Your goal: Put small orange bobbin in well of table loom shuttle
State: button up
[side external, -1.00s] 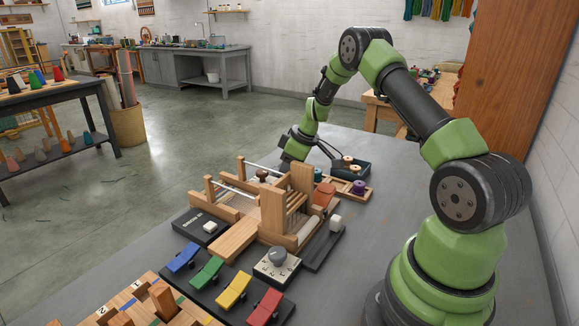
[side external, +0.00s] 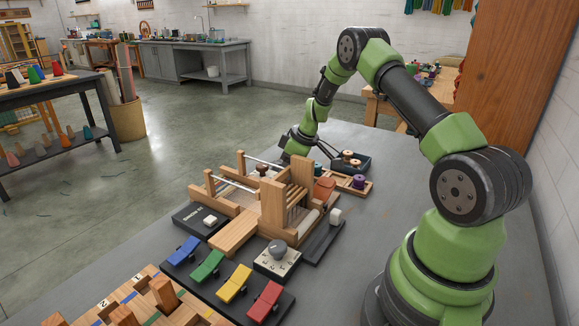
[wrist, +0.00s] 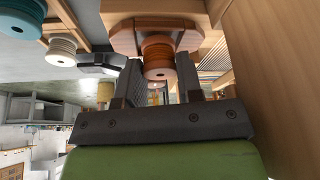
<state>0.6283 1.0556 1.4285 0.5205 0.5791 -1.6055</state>
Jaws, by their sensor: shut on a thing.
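The small orange bobbin (wrist: 158,50) is between my two fingers in the wrist view, with its pale round end face towards the camera. My gripper (wrist: 157,72) is shut on it. A reddish-brown wooden piece with angled corners, probably the shuttle (wrist: 122,42), is close behind and on both sides of the bobbin. I cannot tell whether the bobbin sits in its well or is apart from it. In the side view my gripper (side external: 287,157) is low behind the wooden table loom (side external: 236,236), and its fingertips and the bobbin cannot be made out.
A teal bobbin (wrist: 20,18) and a white bobbin (wrist: 62,48) are at the wrist view's upper left. Coloured pedals (side external: 235,284) and a knob box (side external: 277,261) are in front.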

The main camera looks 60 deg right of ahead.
jog(key=shift+f, duration=0.2)
dwell(0.4)
jog(key=o, duration=1.3)
jog(key=shift+a+r, duration=0.1)
notch_tip(320, 180, up, 2)
jog(key=shift+r, duration=0.1)
jog(key=shift+c, duration=0.6)
jog(key=shift+o, duration=1)
jog(key=shift+r, duration=2.6)
